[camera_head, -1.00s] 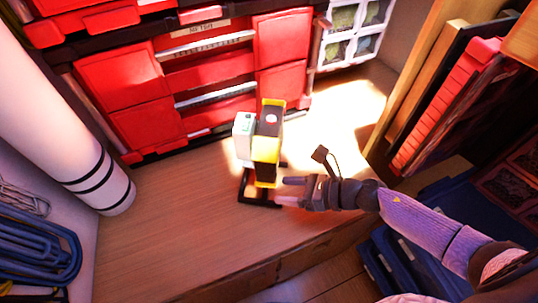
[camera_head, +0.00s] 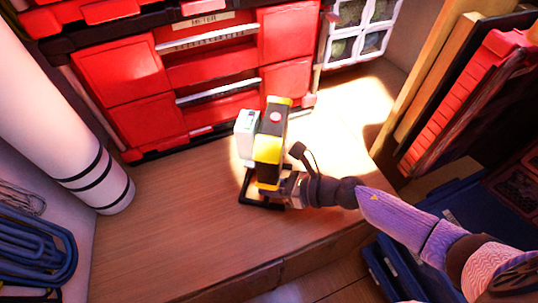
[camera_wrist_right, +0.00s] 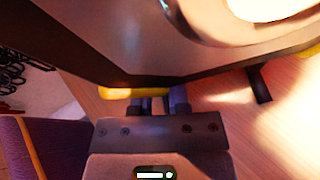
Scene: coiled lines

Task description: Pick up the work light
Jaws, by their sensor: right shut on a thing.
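The work light (camera_head: 268,145) is a black and yellow block with a red button on top. It stands upright on a black frame foot (camera_head: 262,204) on the wooden shelf, in front of the red drawers. In the right wrist view its dark body (camera_wrist_right: 150,50) and a yellow edge (camera_wrist_right: 120,93) fill the upper part. My right gripper (camera_head: 284,188) is at the lower right side of the light, shut on it. Its fingers (camera_wrist_right: 160,103) are partly hidden by the light in the wrist view. My left gripper is not in view.
Red drawers (camera_head: 215,75) are behind. A white roll (camera_head: 60,120) leans at left, with coiled blue line (camera_head: 35,245) beside it. Boards and a red case (camera_head: 465,100) stand at right. The shelf front is clear.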

